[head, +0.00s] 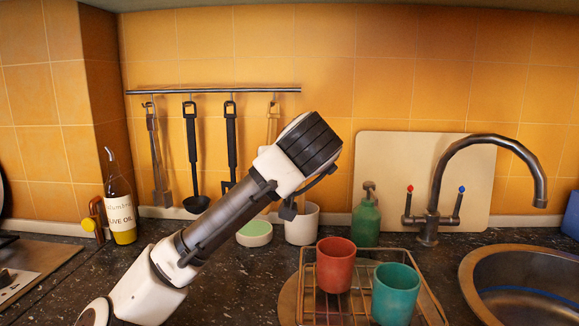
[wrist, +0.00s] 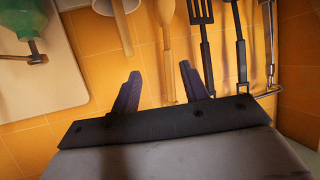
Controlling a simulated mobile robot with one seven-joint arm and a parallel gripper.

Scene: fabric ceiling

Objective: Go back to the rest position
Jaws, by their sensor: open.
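My gripper (wrist: 160,72) is open in the wrist view, its two dark fingers spread apart with nothing between them. It faces the tiled wall and the hanging utensils, and appears clear of them. In the head view my white and dark arm rises from the lower left to the middle, its wrist in front of the wall above the counter. The fingers are hard to make out in the head view.
A red cup (head: 336,264) and a teal cup (head: 395,292) stand on a wire rack (head: 340,309). Behind are a white mug (head: 302,226), green dispenser (head: 366,218) and faucet (head: 431,216). An oil bottle (head: 120,207) stands left. Utensils hang from a rail (head: 220,90).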

